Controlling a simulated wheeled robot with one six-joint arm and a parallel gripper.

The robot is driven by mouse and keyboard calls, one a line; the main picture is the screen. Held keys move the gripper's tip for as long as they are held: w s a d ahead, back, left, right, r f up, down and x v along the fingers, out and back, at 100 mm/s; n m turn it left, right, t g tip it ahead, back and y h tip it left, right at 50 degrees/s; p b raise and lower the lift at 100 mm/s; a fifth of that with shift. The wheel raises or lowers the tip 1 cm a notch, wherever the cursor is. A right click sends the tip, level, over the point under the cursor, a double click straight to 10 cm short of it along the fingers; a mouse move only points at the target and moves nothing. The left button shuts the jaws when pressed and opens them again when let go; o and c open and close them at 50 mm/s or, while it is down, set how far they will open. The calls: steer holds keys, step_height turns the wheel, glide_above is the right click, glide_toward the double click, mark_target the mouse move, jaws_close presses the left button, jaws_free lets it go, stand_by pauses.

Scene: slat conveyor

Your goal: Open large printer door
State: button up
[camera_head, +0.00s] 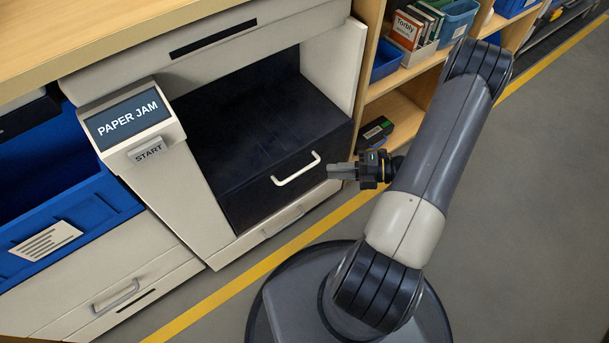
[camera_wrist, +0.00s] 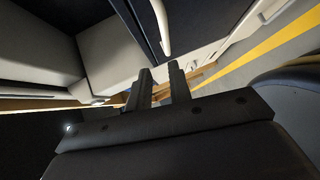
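The large printer (camera_head: 210,215) is off-white, with a dark recessed opening and a screen (camera_head: 127,113) reading "PAPER JAM". Its dark front panel (camera_head: 250,195) carries a white bar handle (camera_head: 297,168). I cannot tell how far this panel stands open. My gripper (camera_head: 331,171) is just right of the handle, pointing left, and appears apart from it. In the wrist view the two dark fingers (camera_wrist: 160,68) are parallel with an empty gap between them. The white handle (camera_wrist: 161,24) shows beyond the fingertips there, and nothing is held.
A START button (camera_head: 148,151) sits below the screen. A blue bin (camera_head: 60,225) is at left above a white drawer. Wooden shelves (camera_head: 400,75) with boxes and blue bins stand behind my arm. A yellow line (camera_head: 245,287) crosses the floor; the grey floor at right is clear.

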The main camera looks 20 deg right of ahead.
mark_target(301, 170)
steer(key=shift+m+t, duration=0.4)
steer(key=shift+m, duration=0.3)
steer(key=b+x, duration=0.1)
steer(key=x, duration=0.2)
steer(key=f+b+x, duration=0.1)
steer(key=x, duration=0.3)
steer(key=b+x, duration=0.1)
steer(key=x, duration=0.2)
steer(key=shift+w+f, duration=0.25)
steer(key=shift+f, duration=0.15)
steer(key=shift+c, duration=0.2)
jaws_close()
